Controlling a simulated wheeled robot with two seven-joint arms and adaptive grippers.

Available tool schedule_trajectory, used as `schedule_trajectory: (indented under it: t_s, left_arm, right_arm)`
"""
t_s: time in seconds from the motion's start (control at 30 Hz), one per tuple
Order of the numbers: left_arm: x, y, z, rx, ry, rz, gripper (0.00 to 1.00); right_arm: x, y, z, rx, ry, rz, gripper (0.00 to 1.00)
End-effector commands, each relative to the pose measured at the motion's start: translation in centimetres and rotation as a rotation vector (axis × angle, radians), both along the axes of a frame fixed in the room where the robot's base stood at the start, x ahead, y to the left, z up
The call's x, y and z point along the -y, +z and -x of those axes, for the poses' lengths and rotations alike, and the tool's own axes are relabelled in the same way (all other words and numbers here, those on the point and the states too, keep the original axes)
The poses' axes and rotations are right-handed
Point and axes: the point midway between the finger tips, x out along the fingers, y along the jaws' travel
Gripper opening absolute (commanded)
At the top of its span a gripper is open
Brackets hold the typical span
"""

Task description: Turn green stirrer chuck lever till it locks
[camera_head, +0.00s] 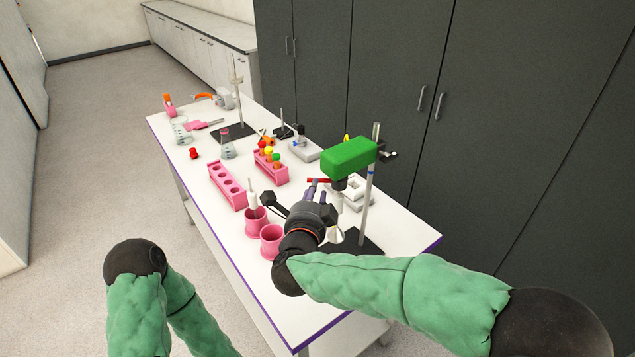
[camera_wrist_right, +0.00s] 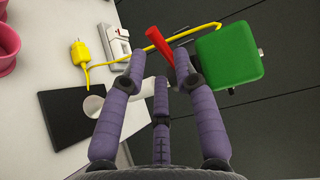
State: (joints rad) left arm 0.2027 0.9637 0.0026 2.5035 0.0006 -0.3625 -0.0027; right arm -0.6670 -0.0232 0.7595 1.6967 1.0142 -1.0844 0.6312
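The green stirrer head (camera_head: 348,157) is mounted on an upright metal rod over a black base plate in the head view. It also shows as a green block (camera_wrist_right: 228,55) at upper right in the wrist view. A red lever (camera_wrist_right: 158,42) sticks out beside it, and a bit of it shows in the head view (camera_head: 317,180). My right gripper (camera_head: 318,188) is just below and left of the stirrer head. In the wrist view its purple fingers (camera_wrist_right: 160,68) are spread, with the lever's red bar between and beyond the tips; contact is unclear. My left gripper is out of view.
Pink cups (camera_head: 271,241) stand close left of my right gripper. A pink rack (camera_head: 228,187) and a rack of capped tubes (camera_head: 270,168) are farther left. A yellow plug and cable (camera_wrist_right: 82,52) lie near the stand. Dark cabinets (camera_head: 480,120) rise behind the table.

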Motion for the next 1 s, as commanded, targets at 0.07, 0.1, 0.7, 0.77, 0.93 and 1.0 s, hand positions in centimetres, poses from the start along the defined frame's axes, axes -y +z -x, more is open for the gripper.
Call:
schedule_trajectory:
  t_s: [0.07, 0.1, 0.7, 0.77, 0.93, 1.0]
  left_arm:
    - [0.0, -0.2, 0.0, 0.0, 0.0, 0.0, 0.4]
    - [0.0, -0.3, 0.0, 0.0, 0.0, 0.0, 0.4]
    - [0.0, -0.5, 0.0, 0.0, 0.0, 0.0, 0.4]
    - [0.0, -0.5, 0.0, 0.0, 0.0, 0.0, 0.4]
    - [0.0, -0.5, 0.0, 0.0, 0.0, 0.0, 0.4]
    - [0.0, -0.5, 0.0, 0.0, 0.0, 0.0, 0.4]
  right_arm:
    - [0.3, -0.3, -1.5, -0.001, -0.003, 0.001, 0.3]
    - [0.4, -0.4, -2.1, -0.002, -0.002, 0.001, 0.3]
    - [0.8, -0.6, -5.3, 0.0, 0.001, 0.002, 0.3]
    - [0.8, -0.6, -5.3, 0.0, 0.001, 0.002, 0.24]
    - [0.8, -0.6, -5.3, 0.0, 0.001, 0.002, 0.0]
    - [0.8, -0.6, -5.3, 0.0, 0.001, 0.002, 0.0]
